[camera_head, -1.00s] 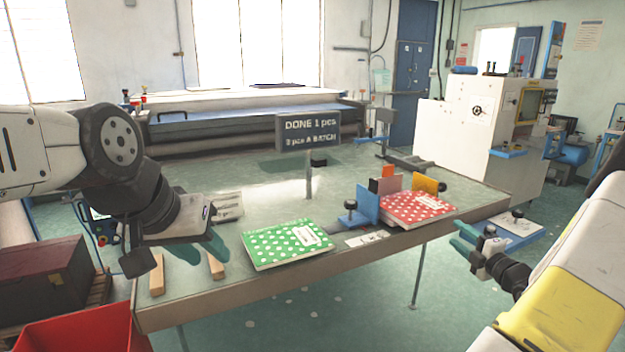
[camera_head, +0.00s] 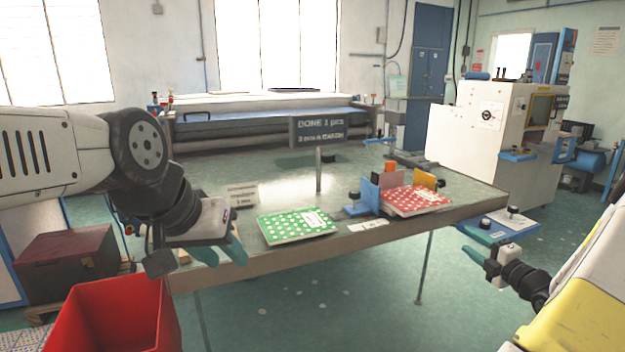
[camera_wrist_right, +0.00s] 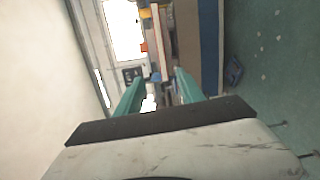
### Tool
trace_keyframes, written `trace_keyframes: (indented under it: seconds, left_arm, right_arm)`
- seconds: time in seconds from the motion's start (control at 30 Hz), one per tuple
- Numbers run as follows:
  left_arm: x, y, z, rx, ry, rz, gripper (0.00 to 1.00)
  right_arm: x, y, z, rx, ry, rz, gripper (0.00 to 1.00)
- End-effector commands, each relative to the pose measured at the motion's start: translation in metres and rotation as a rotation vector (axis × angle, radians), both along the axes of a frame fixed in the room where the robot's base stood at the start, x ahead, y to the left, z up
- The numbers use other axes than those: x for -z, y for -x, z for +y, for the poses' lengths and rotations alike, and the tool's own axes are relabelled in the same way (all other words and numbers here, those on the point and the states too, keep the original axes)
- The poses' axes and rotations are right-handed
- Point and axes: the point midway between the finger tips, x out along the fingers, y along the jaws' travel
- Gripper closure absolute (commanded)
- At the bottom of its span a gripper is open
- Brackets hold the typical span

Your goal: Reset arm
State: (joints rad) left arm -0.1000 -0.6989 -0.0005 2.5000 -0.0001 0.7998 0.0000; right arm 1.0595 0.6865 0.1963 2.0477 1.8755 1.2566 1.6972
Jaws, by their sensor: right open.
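My left gripper (camera_head: 222,252) hangs at the table's left front edge, its teal fingers pointing down and to the right. Whether its fingers are apart cannot be made out. My right gripper (camera_head: 474,258) is at the right, off the table's front right corner, with nothing between its fingers. In the right wrist view its two teal fingers (camera_wrist_right: 158,92) stand apart. A green dotted booklet (camera_head: 297,226) lies flat on the table (camera_head: 400,225). Neither gripper touches a booklet.
A red bin (camera_head: 115,315) stands on the floor at the lower left, with a dark red box (camera_head: 65,258) behind it. A sign (camera_head: 318,128) on a post rises from the table. A white machine (camera_head: 490,120) stands at the back right. Floor in front is clear.

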Motion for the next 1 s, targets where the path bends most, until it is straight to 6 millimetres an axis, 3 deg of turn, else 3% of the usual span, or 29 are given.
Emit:
trace_keyframes:
  seconds: [0.27, 0.47, 0.57, 0.67, 0.8, 0.9, 1.0]
  left_arm:
    - [0.000, 0.000, 0.000, 0.000, 0.000, -0.001, 0.64]
    - [0.000, 0.000, 0.000, 0.001, 0.000, -0.001, 0.64]
    - [0.000, 0.000, 0.000, 0.001, 0.000, -0.001, 0.64]
    - [0.000, 0.000, 0.000, 0.001, 0.000, -0.001, 0.64]
    - [0.000, 0.000, 0.000, 0.000, 0.000, -0.001, 0.64]
    - [0.000, 0.000, 0.000, 0.000, 0.000, -0.001, 0.64]
    - [0.000, 0.000, 0.000, 0.000, 0.000, -0.001, 0.64]
  right_arm:
    - [-0.024, -0.003, 0.049, -0.147, 0.181, -0.025, 0.55]
    - [-0.050, 0.002, 0.111, -0.338, 0.424, -0.079, 0.55]
    - [-0.065, 0.013, 0.153, -0.474, 0.602, -0.134, 0.55]
    - [-0.084, 0.036, 0.208, -0.669, 0.862, -0.240, 0.55]
    - [-0.105, 0.092, 0.281, -1.000, 1.326, -0.495, 0.55]
    - [-0.113, 0.136, 0.310, -1.213, 1.653, -0.728, 0.55]
    - [-0.119, 0.177, 0.324, -1.404, 1.964, -1.000, 0.55]
